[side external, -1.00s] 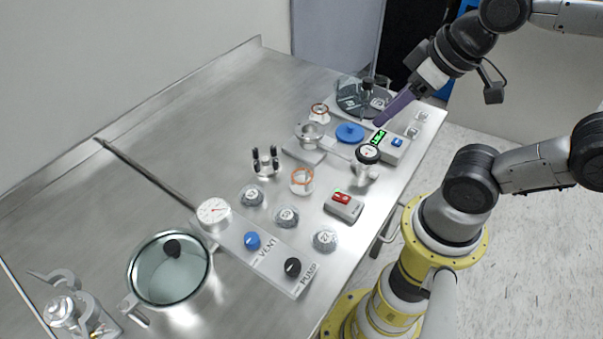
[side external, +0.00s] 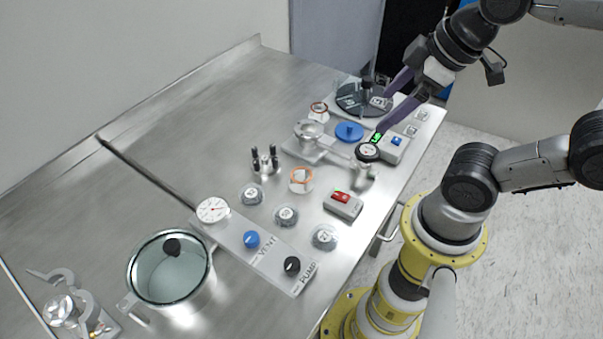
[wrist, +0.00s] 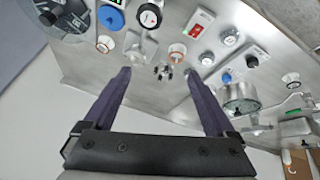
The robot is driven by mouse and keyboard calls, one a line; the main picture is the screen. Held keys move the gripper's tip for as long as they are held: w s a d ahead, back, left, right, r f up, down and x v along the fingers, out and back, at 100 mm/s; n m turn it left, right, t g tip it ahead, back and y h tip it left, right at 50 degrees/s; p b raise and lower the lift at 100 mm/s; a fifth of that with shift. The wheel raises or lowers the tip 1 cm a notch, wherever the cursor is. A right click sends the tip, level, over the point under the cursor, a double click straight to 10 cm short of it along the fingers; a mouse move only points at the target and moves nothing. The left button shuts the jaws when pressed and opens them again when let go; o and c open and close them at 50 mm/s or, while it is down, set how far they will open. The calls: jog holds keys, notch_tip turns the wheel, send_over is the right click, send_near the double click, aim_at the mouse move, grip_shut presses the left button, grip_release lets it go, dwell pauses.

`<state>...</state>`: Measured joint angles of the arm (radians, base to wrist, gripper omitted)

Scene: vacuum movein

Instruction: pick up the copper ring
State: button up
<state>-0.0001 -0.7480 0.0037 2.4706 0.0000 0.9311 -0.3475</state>
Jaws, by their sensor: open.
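Two copper-coloured rings show, each around the top of a small white stand. One copper ring (side external: 302,174) is near the middle of the bench, and the other copper ring (side external: 319,107) is farther back. My gripper (side external: 384,112) is open above the far right of the bench, apart from both rings. In the wrist view my gripper (wrist: 156,71) has two spread purple fingers with nothing held between them.
A four-post black-tipped holder (side external: 265,162), a red-switch box (side external: 343,204) and several weights surround the nearer ring. The bench's back left is clear.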

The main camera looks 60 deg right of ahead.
jog(key=w+a+n+g, duration=0.4)
jog(key=w+n, duration=0.7)
jog(key=n, duration=0.6)
jog(key=shift+n+g, duration=0.7)
jog(key=shift+g, duration=0.1)
jog(key=shift+w+a+f, duration=0.4)
jog(key=shift+w+f, duration=0.05)
jog(key=shift+f, duration=2.5)
jog(key=shift+w+a+f, duration=0.4)
jog(key=shift+a+f, duration=0.05)
jog(key=shift+f, duration=2.45)
jog(key=shift+w+a+f, duration=0.4)
jog(key=shift+w+f, duration=0.05)
jog(key=shift+f, duration=2.5)
jog(key=shift+f, duration=0.25)
jog(key=shift+c, duration=0.2)
jog(key=c, duration=1.2)
jog(key=shift+o, duration=0.2)
